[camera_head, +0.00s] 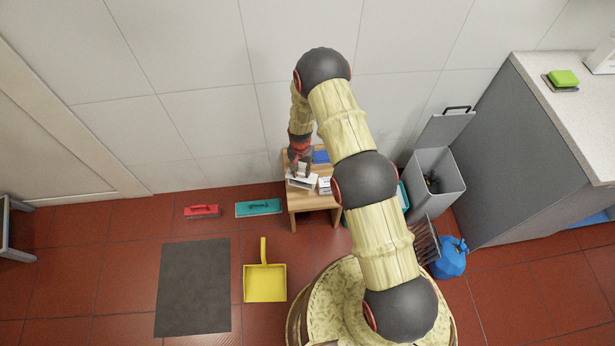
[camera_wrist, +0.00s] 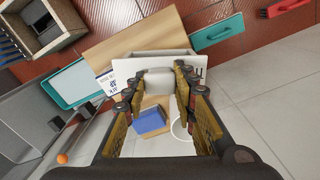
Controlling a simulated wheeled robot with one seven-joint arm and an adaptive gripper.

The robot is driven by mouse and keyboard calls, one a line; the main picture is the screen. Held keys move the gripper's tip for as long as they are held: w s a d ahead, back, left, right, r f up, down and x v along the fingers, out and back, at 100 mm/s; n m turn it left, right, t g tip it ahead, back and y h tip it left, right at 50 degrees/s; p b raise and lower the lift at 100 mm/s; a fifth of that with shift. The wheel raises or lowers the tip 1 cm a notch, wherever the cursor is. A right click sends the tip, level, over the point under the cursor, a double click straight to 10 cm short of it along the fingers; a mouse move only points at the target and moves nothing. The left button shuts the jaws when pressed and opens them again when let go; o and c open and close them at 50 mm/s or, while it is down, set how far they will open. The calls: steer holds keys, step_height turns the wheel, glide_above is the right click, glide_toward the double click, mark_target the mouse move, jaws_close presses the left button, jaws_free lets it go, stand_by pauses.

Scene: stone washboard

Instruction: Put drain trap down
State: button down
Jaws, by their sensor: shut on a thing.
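My gripper (camera_head: 299,166) points down over a small wooden table (camera_head: 315,202) by the wall. It is shut on a pale grey-white piece, which I take to be the drain trap (camera_wrist: 160,82); it shows between the fingers (camera_wrist: 155,88) in the wrist view. In the head view a white part (camera_head: 301,183) shows just below the fingers, low over the tabletop. I cannot tell whether it touches the wood. The wooden top also shows in the wrist view (camera_wrist: 135,42).
On the table are a blue block (camera_head: 320,157), a small white box with print (camera_wrist: 109,82) and a white round rim (camera_wrist: 181,129). A grey bin (camera_head: 436,172) with raised lid stands right.

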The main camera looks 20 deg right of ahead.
mark_target(302, 183)
step_height(302, 183, down, 8)
steer(key=shift+f+b, duration=0.2)
steer(key=shift+b, duration=0.85)
steer(key=shift+f+b, duration=0.45)
steer(key=shift+f, duration=0.05)
steer(key=c, duration=1.4)
jaws_free()
steer(key=shift+r, duration=0.1)
